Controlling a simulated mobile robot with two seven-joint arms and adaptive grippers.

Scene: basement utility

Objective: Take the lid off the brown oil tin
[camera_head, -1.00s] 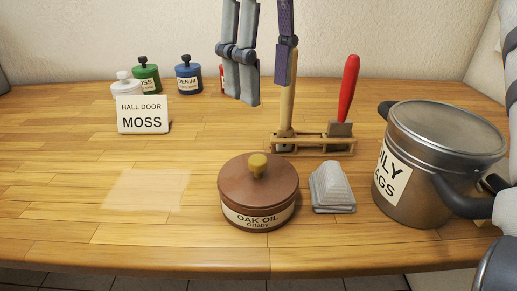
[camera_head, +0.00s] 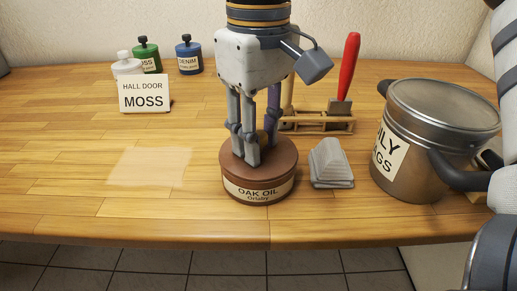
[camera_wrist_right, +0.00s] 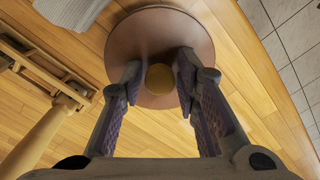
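The brown oil tin (camera_head: 258,192), labelled OAK OIL, stands upright on the wooden worktop near its front edge. Its round brown lid (camera_wrist_right: 120,40) sits on it, with a yellow-brown knob (camera_wrist_right: 160,78) in the middle. My right gripper (camera_wrist_right: 159,82) points down over the lid. Its fingers are open, one on either side of the knob, with a small gap showing on each side in the wrist view. My left gripper is not in view.
A wooden rack (camera_head: 318,126) with a red-handled tool (camera_head: 348,75) is behind. A pale rectangle (camera_head: 150,166) on the left is bare. A MOSS card (camera_head: 145,92) stands farther back.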

